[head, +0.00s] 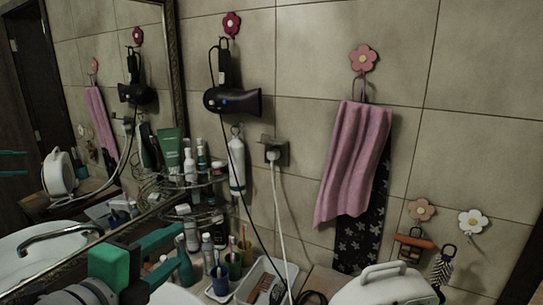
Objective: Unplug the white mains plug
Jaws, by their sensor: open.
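The white mains plug (271,155) sits in the wall socket (284,151) on the tiled wall, near the middle of the head view. Its white cord (278,205) hangs down from it toward the counter. My gripper (178,248) is at the lower left, with a green block on its body and teal fingers. It is open, below and to the left of the plug and well apart from it. Whether anything lies between the fingers is hard to tell among the bottles behind.
A wire rack (190,182) with bottles stands left of the socket. A black hair dryer (232,100) hangs above, its dark cable crossing downward. A pink towel (355,160) hangs right. A mirror (95,110), tap (60,233), white tray (266,275) and white appliance (385,285) are around.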

